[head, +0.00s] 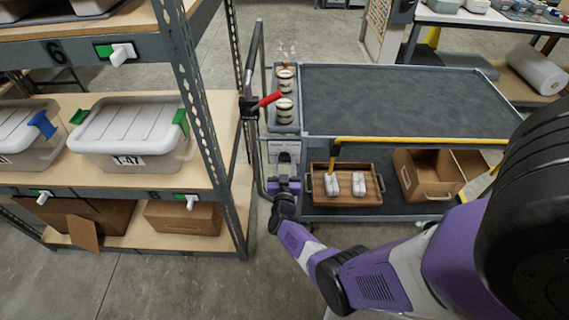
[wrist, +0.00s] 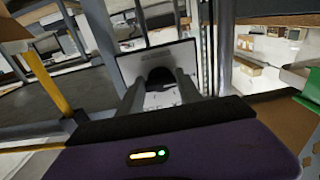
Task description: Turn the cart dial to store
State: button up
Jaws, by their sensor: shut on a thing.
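The cart dial (wrist: 160,78) shows in the wrist view as a dark rounded knob on a light panel (wrist: 128,66). The panel also shows in the head view (head: 284,146), below the cart's small end tray. My gripper (head: 285,178) is at the cart's near left end; in the wrist view its two fingers (wrist: 160,92) are shut on the dial, one on each side. The dial's markings and setting cannot be read, and in the head view my gripper hides the dial.
The cart (head: 400,100) has a bare dark top. Its lower shelf holds a wooden tray (head: 345,200) with two pale objects and an open cardboard box (head: 432,195). A red-handled lever (head: 270,98) and two striped jars are above my gripper. Shelving (head: 195,100) with bins stands close left.

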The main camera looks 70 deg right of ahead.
jog(key=shift+f, duration=0.1)
jog(key=o, duration=1.4)
jog(key=p+v, duration=0.2)
jog(key=v, duration=0.6)
jog(key=shift+p, duration=0.3)
